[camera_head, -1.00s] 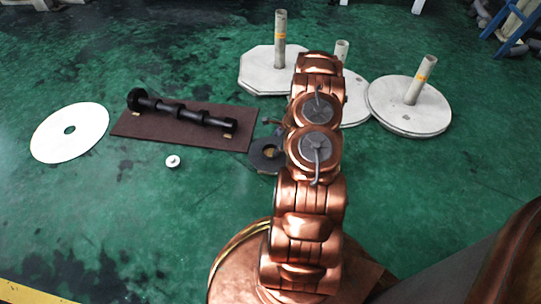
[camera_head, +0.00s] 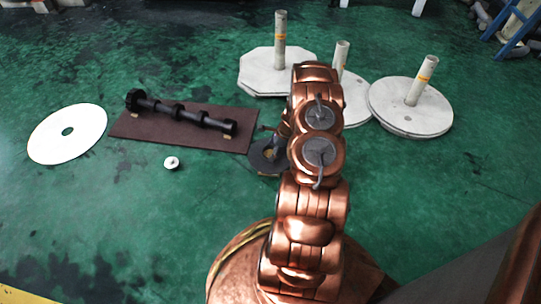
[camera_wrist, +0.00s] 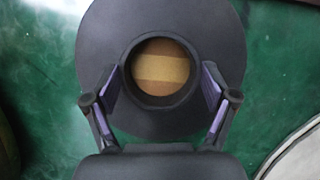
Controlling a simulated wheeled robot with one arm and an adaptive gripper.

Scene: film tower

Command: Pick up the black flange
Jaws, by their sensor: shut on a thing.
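The black flange (camera_head: 262,164) lies on the green floor just right of the brown board, partly hidden by my arm in the head view. In the wrist view the flange (camera_wrist: 160,22) is a wide dark disc with a raised round collar. Tan shows through its centre hole. My gripper (camera_wrist: 160,76) has one purple-padded finger on each side of the collar and is shut on it. In the head view my gripper is mostly hidden behind my arm.
A brown board (camera_head: 140,132) holds a black shaft (camera_head: 170,109). A white disc (camera_head: 45,135) and a small white round part (camera_head: 171,163) lie to the left. Pale round and octagonal bases with upright posts (camera_head: 279,40) stand behind and right. The front left floor is clear.

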